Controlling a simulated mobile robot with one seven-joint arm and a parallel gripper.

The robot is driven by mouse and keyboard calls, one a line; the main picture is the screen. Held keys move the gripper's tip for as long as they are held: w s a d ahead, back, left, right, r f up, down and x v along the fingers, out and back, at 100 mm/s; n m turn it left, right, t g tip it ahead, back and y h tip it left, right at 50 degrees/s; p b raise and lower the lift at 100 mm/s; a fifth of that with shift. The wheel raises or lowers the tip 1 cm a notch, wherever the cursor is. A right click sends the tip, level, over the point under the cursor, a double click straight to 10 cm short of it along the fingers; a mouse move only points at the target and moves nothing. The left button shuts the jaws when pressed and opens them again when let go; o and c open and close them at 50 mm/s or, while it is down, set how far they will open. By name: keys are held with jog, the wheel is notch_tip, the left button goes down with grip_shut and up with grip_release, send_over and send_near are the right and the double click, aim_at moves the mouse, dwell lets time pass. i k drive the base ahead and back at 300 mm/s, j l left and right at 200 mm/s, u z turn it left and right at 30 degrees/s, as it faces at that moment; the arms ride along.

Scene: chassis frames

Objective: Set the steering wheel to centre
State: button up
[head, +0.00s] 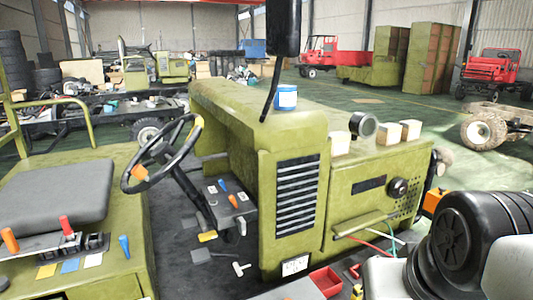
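The steering wheel (168,155) is in the head view, left of centre. It has a black rim and spokes and stands tilted on a dark column above the cab floor. A yellow section (196,125) shows on its rim at the upper right. An orange piece (140,173) sits at the lower left of the rim. The wheel looks turned, but I cannot tell by how much. Nothing touches it. My gripper is not in view; a black and pale part of my arm shows at the lower right, well away from the wheel.
A grey seat (55,190) is left of the wheel, with levers (66,226) in front. A pedestal (225,198) with small coloured levers stands right of the column. The green bonnet (235,105) carries a blue-and-white can (286,97). A dark object (283,28) hangs above.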

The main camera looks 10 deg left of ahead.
aim_at(164, 154)
jog(key=j+u, duration=1.05)
jog(key=j, duration=0.1)
